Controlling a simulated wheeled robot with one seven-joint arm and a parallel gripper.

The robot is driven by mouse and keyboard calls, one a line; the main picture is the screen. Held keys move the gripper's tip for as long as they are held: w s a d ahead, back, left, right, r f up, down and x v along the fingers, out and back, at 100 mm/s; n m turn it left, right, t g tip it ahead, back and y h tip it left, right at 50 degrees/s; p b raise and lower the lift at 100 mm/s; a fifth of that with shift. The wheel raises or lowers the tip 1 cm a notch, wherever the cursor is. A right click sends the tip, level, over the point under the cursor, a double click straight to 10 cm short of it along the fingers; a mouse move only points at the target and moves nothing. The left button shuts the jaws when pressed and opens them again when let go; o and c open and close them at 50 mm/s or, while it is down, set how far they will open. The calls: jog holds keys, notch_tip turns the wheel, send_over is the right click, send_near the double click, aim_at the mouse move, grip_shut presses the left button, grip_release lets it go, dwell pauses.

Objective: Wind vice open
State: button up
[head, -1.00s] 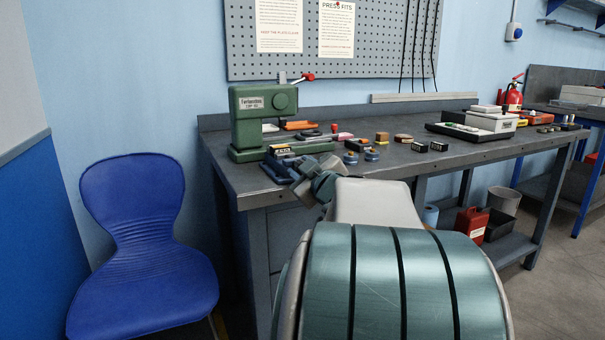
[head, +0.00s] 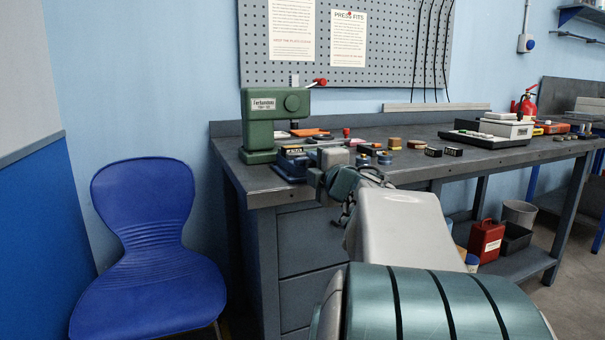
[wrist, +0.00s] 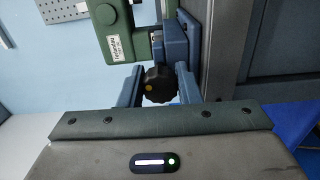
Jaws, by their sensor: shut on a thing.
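The small blue vice (head: 290,166) sits at the front left corner of the bench, in front of the green press. In the wrist view the blue vice body (wrist: 176,42) is at the top middle. Its black round knob (wrist: 159,84), marked with a yellow dot, faces my wrist camera. My gripper (wrist: 158,76) has one finger on each side of the knob and is shut on it. In the head view my gripper (head: 317,178) is at the vice's front right side; my wrist hides the knob there.
The green press (head: 262,122) stands behind the vice. Small parts and a scale (head: 497,131) lie farther right on the bench (head: 440,161). A blue chair (head: 148,250) stands left of the bench. A red can (head: 486,240) is on the lower shelf.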

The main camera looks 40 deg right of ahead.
jog(key=shift+n+b, duration=0.5)
jog(key=shift+n, duration=0.7)
jog(key=o, duration=1)
jog(key=shift+c, duration=0.2)
